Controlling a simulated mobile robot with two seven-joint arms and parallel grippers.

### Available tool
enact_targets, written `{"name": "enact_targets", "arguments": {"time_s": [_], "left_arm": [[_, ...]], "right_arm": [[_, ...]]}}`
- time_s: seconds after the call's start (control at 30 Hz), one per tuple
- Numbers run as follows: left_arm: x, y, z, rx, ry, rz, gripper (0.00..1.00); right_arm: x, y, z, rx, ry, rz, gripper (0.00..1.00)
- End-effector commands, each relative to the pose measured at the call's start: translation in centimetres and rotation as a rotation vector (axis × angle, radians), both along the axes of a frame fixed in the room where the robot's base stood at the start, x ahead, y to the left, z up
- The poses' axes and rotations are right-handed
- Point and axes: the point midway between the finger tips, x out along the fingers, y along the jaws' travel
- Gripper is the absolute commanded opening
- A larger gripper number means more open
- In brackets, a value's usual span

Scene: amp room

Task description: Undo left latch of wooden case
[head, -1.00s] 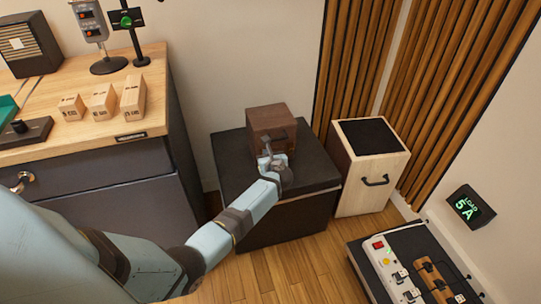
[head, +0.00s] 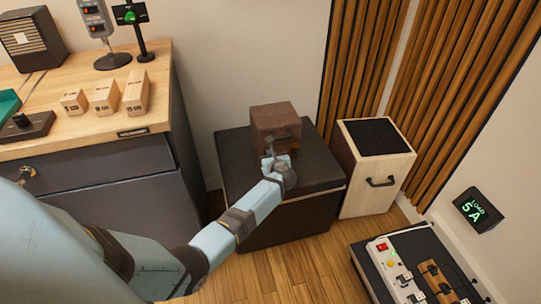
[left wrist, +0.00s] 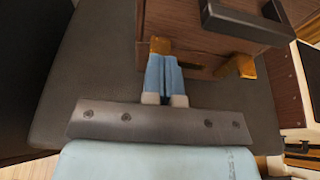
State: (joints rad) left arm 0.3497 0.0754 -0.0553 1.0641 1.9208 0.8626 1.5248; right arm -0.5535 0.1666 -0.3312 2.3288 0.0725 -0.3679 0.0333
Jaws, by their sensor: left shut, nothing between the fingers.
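The brown wooden case (head: 272,118) stands on a black box, with a dark handle (left wrist: 250,20) on its front. In the left wrist view, one brass latch (left wrist: 160,45) is at the left of the case front (left wrist: 195,42) and a second brass latch (left wrist: 237,66) is to its right, below the handle. My left gripper (left wrist: 163,58) is shut, its fingertips right at the left latch and partly covering it; I cannot tell whether they touch. In the head view my left gripper (head: 268,156) is in front of the case's lower left. My right gripper is not in view.
The black box (head: 325,165) under the case has bare top around it. A pale wooden box (head: 367,190) with a black top stands to the right. A desk (head: 95,140) with several wooden blocks is at left. A power strip (head: 395,265) lies at lower right.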

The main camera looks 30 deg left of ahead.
Motion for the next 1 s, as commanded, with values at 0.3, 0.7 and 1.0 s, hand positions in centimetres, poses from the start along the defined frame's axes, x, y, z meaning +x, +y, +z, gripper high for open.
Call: {"name": "enact_targets", "arguments": {"time_s": [0.3, 0.7, 1.0], "left_arm": [[-0.2, -0.2, -1.5, -0.002, 0.000, -0.001, 0.00], [-0.2, -0.3, -1.8, 0.000, 0.000, -0.001, 0.00], [-0.5, -0.5, -2.3, -0.001, 0.000, -0.001, 0.00]], "right_arm": [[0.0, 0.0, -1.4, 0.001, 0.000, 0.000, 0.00], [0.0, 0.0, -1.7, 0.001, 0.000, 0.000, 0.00], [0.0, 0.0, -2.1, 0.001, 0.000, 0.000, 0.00]]}}
